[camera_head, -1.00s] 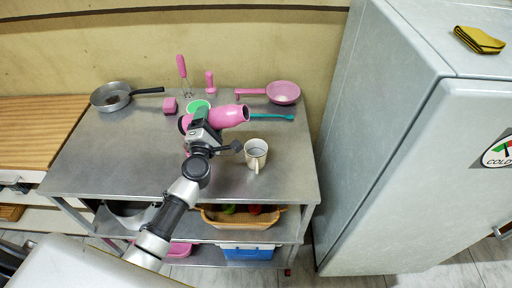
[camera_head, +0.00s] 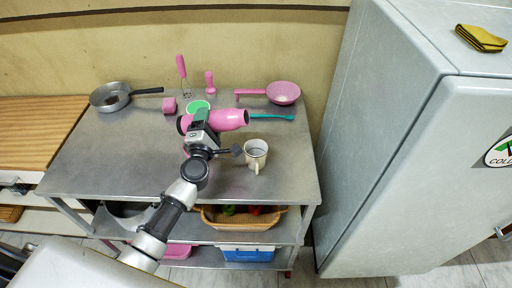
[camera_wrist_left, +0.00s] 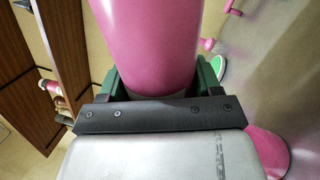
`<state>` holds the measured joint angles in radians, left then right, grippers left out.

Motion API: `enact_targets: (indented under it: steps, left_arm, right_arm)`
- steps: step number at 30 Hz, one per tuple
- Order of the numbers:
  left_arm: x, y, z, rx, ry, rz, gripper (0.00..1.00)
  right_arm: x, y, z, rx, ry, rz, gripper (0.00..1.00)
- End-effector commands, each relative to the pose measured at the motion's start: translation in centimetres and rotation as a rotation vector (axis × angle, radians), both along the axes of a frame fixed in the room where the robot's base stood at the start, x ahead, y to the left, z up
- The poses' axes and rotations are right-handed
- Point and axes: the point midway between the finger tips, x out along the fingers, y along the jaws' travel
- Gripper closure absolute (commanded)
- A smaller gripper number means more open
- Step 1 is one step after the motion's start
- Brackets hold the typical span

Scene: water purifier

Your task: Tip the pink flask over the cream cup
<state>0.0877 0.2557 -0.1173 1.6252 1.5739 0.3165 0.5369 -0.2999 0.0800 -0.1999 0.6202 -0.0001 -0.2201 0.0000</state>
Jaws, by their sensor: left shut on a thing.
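The pink flask (camera_head: 228,120) lies tilted nearly on its side above the metal table, its mouth end toward the right. My left gripper (camera_head: 202,122) is shut on it. The left wrist view shows the flask's pink body (camera_wrist_left: 152,40) between the green-padded fingers (camera_wrist_left: 150,82). The cream cup (camera_head: 256,154) stands upright on the table, below and to the right of the flask's right end. Its handle faces the front. I cannot tell whether anything leaves the flask. My right gripper is not in view.
A pan (camera_head: 111,96) stands at the table's back left. A pink ladle (camera_head: 283,93), a teal utensil (camera_head: 272,116), a green-topped item (camera_head: 198,106) and small pink utensils stand or lie at the back. A fridge (camera_head: 390,150) stands right.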

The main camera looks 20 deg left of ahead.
Motion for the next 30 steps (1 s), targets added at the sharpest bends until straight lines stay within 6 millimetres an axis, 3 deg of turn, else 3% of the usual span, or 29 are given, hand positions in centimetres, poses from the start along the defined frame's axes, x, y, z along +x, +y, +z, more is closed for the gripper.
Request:
enact_targets:
  steps: [30]
  left_arm:
    - [0.10, -0.49, 0.34, 0.085, 0.007, -0.001, 0.76]
  right_arm:
    - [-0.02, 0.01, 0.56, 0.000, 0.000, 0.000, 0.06]
